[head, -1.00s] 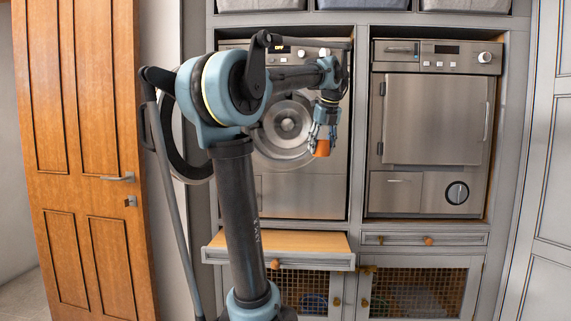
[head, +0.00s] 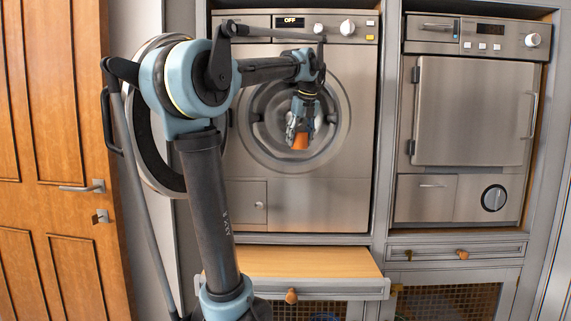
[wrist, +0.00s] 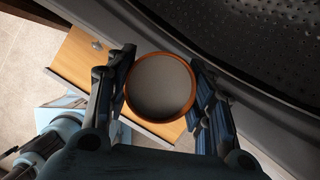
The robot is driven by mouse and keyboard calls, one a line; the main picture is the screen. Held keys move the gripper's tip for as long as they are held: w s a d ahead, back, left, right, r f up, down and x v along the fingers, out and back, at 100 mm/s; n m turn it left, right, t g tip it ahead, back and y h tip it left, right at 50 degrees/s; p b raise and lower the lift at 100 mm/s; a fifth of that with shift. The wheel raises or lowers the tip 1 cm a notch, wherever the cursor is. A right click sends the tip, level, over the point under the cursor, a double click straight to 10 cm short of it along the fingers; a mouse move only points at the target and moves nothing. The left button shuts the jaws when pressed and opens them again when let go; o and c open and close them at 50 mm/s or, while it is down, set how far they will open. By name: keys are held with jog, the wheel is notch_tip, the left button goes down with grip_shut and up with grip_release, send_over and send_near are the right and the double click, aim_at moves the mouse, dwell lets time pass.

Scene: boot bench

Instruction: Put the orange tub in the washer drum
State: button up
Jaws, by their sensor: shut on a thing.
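The orange tub (head: 300,141) hangs at the end of my arm, in front of the washer's round opening in the head view. My gripper (head: 299,127) is shut on it. In the wrist view the tub (wrist: 158,88) shows its round orange rim and dark inside between the two fingers of my gripper (wrist: 160,90). The washer drum (wrist: 250,45) shows as a dark perforated surface at the top right of the wrist view, beside the tub. The washer (head: 340,195) has its round door swung open to the left, partly hidden behind my arm.
A pull-out wooden shelf (head: 300,262) sticks out below the washer; it also shows below the tub in the wrist view (wrist: 85,58). A second steel appliance (head: 470,110) with its door shut stands to the right. A wooden door (head: 50,150) is at the left.

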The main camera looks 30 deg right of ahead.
jog(key=w+f, duration=0.2)
jog(key=w, duration=0.1)
jog(key=w+d+f, duration=0.1)
jog(key=w, duration=0.3)
jog(key=w+d+f, duration=0.1)
jog(key=w+f, duration=0.1)
jog(key=w, duration=0.2)
jog(key=shift+f, duration=0.3)
jog(key=w, duration=0.1)
jog(key=w+f, duration=0.2)
jog(key=shift+w+d+f, duration=0.1)
jog(key=shift+d+f, duration=0.15)
jog(key=shift+d, duration=0.05)
jog(key=o, duration=0.8)
jog(key=shift+o, duration=0.2)
jog(key=s+r, duration=0.2)
jog(key=r, duration=0.1)
jog(key=shift+s+a, duration=0.2)
jog(key=shift+s, duration=0.05)
jog(key=s, duration=0.3)
jog(key=s+a, duration=0.1)
jog(key=s, duration=0.6)
jog(key=shift+s+a+f, duration=0.1)
jog(key=shift+s+a, duration=0.25)
jog(key=shift+a, duration=0.05)
